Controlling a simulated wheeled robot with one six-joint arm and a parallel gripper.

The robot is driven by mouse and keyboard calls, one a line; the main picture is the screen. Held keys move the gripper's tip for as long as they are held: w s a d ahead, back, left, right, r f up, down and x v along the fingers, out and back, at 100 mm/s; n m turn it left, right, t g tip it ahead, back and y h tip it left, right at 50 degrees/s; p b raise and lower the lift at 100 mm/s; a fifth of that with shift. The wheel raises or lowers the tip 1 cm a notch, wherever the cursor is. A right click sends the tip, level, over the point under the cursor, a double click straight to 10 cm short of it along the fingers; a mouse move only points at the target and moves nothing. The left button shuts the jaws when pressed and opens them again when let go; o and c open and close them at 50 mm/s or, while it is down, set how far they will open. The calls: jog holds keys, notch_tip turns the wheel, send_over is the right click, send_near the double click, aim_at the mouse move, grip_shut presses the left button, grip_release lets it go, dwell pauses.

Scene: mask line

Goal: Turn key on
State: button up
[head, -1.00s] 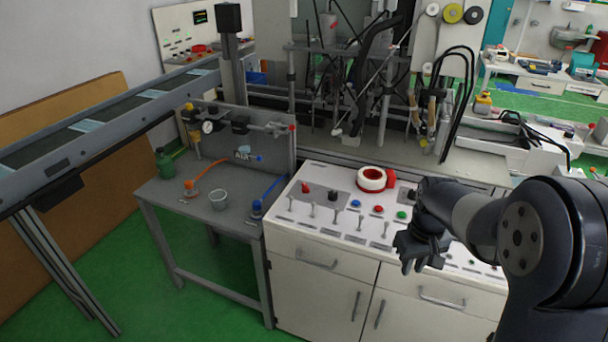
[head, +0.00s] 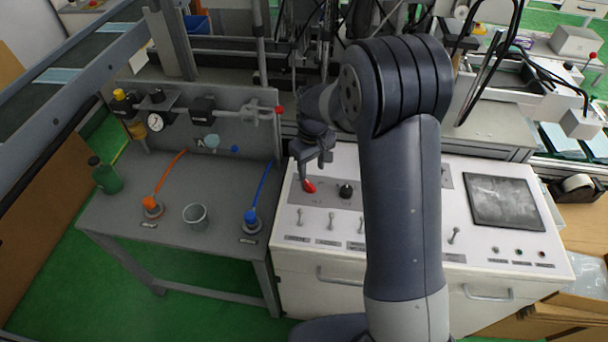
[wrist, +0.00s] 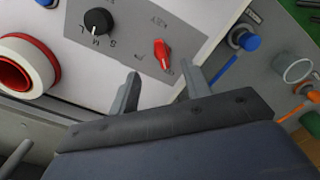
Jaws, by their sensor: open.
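The red key switch (head: 309,187) sits at the left end of the white control panel (head: 283,228). In the wrist view the red key (wrist: 162,53) lies just beyond my fingertips, between their lines, on a grey plate marked KEY. My gripper (head: 310,164) is above and just behind the key in the head view. In the wrist view my gripper (wrist: 160,72) is open, with its two fingers spread and nothing between them. The fingers look apart from the key.
A black selector knob (head: 345,191) is right of the key, with toggle switches (head: 331,221) in front. A red and white tape roll (wrist: 22,68) shows in the wrist view. A grey table (head: 100,218) with a cup (head: 195,216) and hoses stands to the left.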

aim_at(310, 184)
jog(key=f, duration=0.7)
jog(key=shift+w+a+p, duration=0.2)
jog(key=shift+p, duration=0.15)
jog(key=shift+c, duration=0.5)
jog(key=c, duration=0.9)
